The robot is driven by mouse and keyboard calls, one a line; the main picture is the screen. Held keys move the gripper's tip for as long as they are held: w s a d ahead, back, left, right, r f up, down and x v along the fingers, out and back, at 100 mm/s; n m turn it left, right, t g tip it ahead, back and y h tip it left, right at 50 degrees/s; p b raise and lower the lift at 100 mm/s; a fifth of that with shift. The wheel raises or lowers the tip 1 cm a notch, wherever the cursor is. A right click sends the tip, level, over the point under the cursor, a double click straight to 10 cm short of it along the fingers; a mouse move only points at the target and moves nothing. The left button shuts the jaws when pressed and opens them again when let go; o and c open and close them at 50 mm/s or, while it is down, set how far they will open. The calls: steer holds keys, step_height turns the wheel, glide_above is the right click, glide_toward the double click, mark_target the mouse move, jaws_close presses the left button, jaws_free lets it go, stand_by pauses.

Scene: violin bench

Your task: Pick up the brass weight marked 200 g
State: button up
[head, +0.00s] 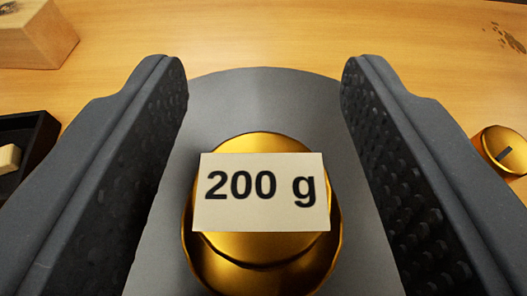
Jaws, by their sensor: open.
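The brass weight (262,255) carries a cream label (265,192) that reads "200 g". It stands on a round grey disc (262,95) on the wooden bench. My gripper (265,85) is open, with one dark, dimpled finger on each side of the weight. A gap shows between each finger and the weight, so neither touches it in the picture. The lower part of the weight runs down to the bottom edge of the view.
A wooden block (35,35) is at the top left. A black tray (28,130) with a small pale piece (9,158) is at the left edge. Another brass piece (505,150) is at the right edge, beyond the right finger. The bench (270,30) behind the disc is clear.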

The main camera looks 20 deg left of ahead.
jaws_close()
steer(key=shift+r, duration=0.1)
